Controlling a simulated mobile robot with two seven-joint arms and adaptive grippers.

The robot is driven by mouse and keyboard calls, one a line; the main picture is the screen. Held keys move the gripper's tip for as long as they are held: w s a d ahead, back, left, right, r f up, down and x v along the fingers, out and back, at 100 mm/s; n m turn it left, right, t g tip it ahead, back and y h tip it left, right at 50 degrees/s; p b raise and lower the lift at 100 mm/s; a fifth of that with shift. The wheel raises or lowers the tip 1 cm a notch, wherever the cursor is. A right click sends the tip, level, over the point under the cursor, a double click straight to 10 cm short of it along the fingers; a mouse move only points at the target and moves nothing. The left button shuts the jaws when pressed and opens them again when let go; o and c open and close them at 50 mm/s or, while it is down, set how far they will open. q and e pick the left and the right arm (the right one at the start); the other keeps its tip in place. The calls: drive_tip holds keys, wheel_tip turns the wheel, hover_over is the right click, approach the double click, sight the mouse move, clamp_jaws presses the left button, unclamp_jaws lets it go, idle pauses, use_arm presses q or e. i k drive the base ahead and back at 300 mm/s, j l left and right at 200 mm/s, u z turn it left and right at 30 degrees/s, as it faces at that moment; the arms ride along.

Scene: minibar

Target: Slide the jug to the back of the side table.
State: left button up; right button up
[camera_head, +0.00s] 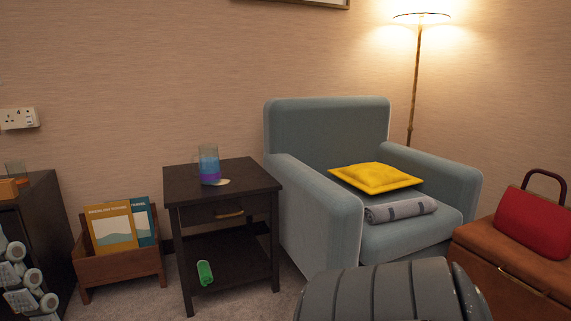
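A clear jug (209,165) with blue and purple colouring in its lower part stands upright on the dark wooden side table (244,175). It is near the middle of the top, with bare table behind and in front of it. A small pale flat patch lies at its base on the right; I cannot tell what it is.
A grey-blue armchair (325,120) stands close on the right, a wooden magazine box (118,268) on the left. A dark grey ribbed shape (385,292), perhaps a suitcase, fills the bottom foreground.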

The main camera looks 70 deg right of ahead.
sight(209, 172)
drive_tip(key=z, duration=1.8)
drive_tip(key=i+j, duration=0.2)
drive_tip(key=i, duration=0.45)
drive_tip(key=i+j+u, duration=0.1)
drive_tip(key=i+j, duration=0.15)
drive_tip(key=i, duration=0.4)
drive_tip(key=i+j, duration=0.15)
drive_tip(key=i, duration=0.5)
drive_tip(key=j+u, duration=0.05)
